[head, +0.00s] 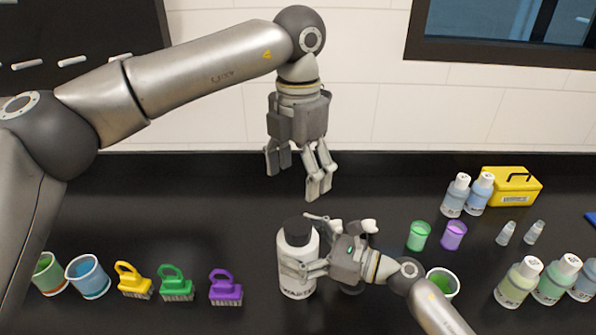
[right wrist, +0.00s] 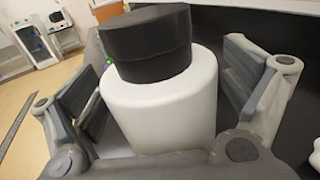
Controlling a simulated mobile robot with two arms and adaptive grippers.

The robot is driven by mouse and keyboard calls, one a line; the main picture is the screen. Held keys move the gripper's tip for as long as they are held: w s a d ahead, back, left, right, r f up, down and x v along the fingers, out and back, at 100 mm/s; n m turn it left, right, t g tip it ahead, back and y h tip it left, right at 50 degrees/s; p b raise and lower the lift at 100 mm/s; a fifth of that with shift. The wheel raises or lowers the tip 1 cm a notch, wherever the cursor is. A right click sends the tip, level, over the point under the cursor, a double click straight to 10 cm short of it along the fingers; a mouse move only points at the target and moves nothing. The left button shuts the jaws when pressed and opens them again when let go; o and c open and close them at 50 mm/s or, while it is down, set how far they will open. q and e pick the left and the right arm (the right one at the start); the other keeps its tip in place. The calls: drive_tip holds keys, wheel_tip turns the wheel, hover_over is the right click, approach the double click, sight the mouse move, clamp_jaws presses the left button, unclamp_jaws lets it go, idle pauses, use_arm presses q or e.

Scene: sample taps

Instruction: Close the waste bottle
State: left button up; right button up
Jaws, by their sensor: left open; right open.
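The waste bottle (head: 296,262) is white and stands upright on the black counter, with lettering low on its side. A black cap (head: 298,229) sits on its top. In the right wrist view the bottle (right wrist: 165,105) fills the middle, with the black cap (right wrist: 148,45) on it; I cannot tell how tightly it sits. My right gripper (head: 312,248) is open, with its fingers on either side of the bottle; gaps show beside the bottle in the right wrist view (right wrist: 165,90). My left gripper (head: 293,182) is open and empty, pointing down above and behind the bottle.
Yellow (head: 133,281), green (head: 175,284) and purple (head: 226,289) brushes stand left of the bottle, beside a blue cup (head: 88,277). Green (head: 419,236) and purple (head: 453,236) cups stand to the right. Several reagent bottles (head: 518,283) and a yellow box (head: 512,186) are farther right.

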drive_tip(key=v, duration=1.2)
drive_tip(key=shift+s+f, duration=0.1)
